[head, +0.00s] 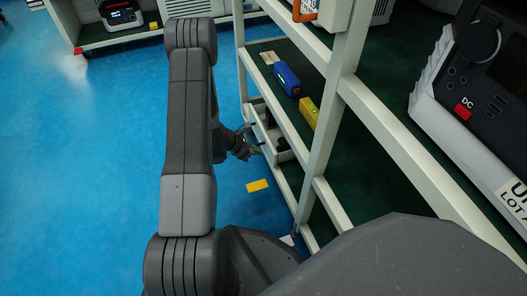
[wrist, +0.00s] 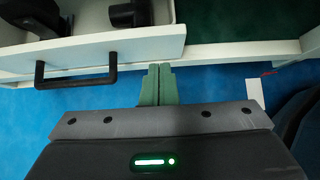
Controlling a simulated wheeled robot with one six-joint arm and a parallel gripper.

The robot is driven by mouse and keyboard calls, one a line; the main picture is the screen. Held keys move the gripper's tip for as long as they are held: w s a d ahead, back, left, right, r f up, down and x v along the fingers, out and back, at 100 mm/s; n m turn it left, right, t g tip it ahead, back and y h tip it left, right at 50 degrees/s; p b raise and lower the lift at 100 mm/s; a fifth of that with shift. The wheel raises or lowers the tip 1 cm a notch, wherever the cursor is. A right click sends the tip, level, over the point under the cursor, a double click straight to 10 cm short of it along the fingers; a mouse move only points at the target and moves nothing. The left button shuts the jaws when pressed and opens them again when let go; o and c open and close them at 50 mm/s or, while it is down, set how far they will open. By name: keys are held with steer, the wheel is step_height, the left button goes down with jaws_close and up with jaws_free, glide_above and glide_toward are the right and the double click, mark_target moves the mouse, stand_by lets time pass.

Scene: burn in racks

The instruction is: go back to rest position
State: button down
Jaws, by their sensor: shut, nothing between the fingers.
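My gripper (wrist: 157,86) shows in the wrist view with its two green fingers together and nothing between them. It is just in front of the rack's front edge, to the right of the black handle (wrist: 76,70) of a white drawer (wrist: 150,42). The drawer stands open and dark items (wrist: 128,13) lie in it. In the head view my arm reaches forward and down, and its end is beside the drawer (head: 262,130) on the rack's left side. The fingertips are hard to make out there.
The rack (head: 330,115) fills the right side, with a blue device (head: 287,79) and a yellow box (head: 309,112) on a shelf. A large grey unit (head: 470,110) stands at the right. A yellow floor mark (head: 257,185) lies below. The blue floor (head: 85,170) at left is clear.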

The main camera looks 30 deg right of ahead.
steer(key=p+v, duration=0.3)
steer(key=v, duration=0.7)
steer(key=shift+a+p, duration=0.35)
steer(key=shift+p, duration=0.05)
steer(key=b, duration=0.3)
glide_toward(271, 150)
steer(key=x, duration=0.6)
steer(key=shift+a+f, duration=0.15)
steer(key=shift+f, duration=0.25)
steer(key=shift+d, duration=0.4)
